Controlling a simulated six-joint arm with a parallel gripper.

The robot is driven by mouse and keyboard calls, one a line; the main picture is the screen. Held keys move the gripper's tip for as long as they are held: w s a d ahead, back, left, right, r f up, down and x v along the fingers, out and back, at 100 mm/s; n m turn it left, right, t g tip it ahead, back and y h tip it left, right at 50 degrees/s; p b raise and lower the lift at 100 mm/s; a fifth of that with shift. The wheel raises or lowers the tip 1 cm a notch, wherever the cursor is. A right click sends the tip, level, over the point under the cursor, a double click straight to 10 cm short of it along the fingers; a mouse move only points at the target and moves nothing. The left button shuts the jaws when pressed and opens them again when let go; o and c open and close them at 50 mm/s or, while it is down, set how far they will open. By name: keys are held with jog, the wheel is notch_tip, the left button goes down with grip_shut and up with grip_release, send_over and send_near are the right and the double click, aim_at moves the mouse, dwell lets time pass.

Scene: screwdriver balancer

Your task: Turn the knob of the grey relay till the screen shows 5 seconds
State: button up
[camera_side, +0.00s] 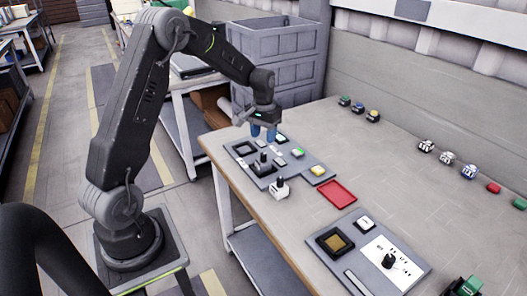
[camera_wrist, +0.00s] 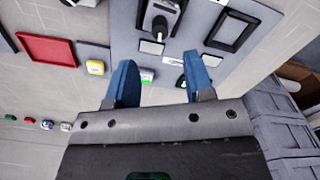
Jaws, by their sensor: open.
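A dark block with an upright black knob (camera_side: 263,160) sits on the grey panel (camera_side: 318,159); its knob also shows in the wrist view (camera_wrist: 160,24). A pale grey block with a black knob (camera_side: 279,187) stands at the panel's front edge. I cannot tell for certain which is the grey relay, and no seconds reading is legible. My gripper (camera_side: 263,137) hangs over the far side of the panel, fingers pointing down, behind the dark block. In the wrist view its two blue fingers (camera_wrist: 158,62) are apart with nothing held between them.
A second panel with a knob (camera_side: 389,261) is nearer the camera. The middle of the table is clear.

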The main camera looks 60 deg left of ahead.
aim_at(263, 154)
notch_tip(263, 154, down, 8)
jog(key=shift+r, duration=0.1)
dwell(0.4)
grip_shut()
